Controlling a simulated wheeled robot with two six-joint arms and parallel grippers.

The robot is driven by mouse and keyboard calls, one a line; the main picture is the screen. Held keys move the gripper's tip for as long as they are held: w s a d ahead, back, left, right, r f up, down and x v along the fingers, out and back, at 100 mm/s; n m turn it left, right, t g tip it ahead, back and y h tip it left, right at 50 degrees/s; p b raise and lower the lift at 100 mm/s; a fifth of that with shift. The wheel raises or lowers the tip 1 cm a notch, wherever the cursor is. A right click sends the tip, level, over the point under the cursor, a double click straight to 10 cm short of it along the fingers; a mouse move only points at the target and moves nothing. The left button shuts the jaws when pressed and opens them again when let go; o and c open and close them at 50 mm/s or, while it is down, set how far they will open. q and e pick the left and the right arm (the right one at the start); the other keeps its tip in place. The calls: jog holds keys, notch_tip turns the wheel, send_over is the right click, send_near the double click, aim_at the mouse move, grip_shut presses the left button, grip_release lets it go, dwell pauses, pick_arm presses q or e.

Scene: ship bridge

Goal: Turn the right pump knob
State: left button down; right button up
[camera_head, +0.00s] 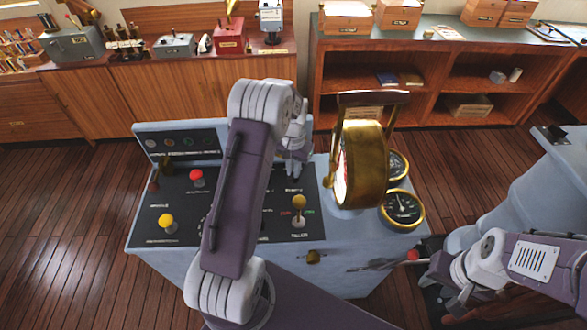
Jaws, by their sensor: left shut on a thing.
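My left arm arches over the blue console (350,240). Its gripper (292,172) points down at the upper right of the black control panel (232,182). The gripper is shut on a small knob there, taken to be the right pump knob, which the fingers hide. Its turn angle cannot be seen. My left forearm covers the middle of the panel, so any knob under it is hidden. My right gripper (382,265) is low beside the console's right front, away from the panel. Whether its jaws are open cannot be told.
A red knob (196,175) and a yellow knob (166,221) are on the panel's left.

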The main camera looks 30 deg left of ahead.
pick_arm(q)
jog(key=shift+w+r, duration=0.1)
dwell(0.4)
jog(key=c, duration=1.5)
grip_release()
jog(key=shift+o, duration=0.2)
notch_tip(320, 180, up, 9)
jog(key=shift+b, duration=0.45)
